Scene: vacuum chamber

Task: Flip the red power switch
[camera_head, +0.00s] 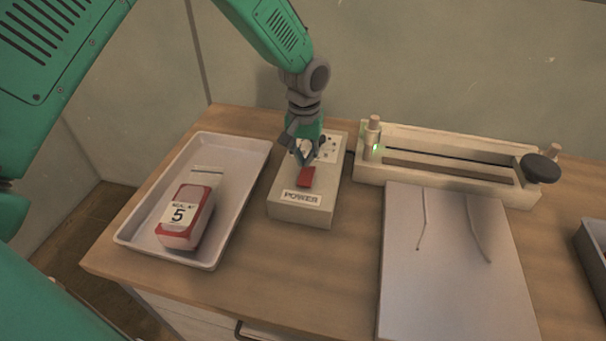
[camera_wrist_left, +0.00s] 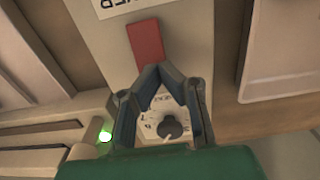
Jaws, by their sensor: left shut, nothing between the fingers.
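The red power switch (camera_head: 306,177) sits on top of a beige box (camera_head: 325,205) labelled POWER, on the wooden table. My left gripper (camera_head: 304,161) is shut and empty, pointing down over the box right behind the switch. In the left wrist view the red switch (camera_wrist_left: 146,43) lies just beyond the closed fingertips (camera_wrist_left: 162,72); I cannot tell whether they touch it. A dark knob (camera_wrist_left: 171,127) on a white dial shows between the finger links. My right gripper is not in view.
A white tray (camera_head: 132,226) with a red and white pack (camera_head: 187,215) labelled 5 stands left of the box. A beige sealer-like device (camera_head: 450,165) with a green light is at the back right. A pale board (camera_head: 450,290) with two thin wires lies in front of it.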

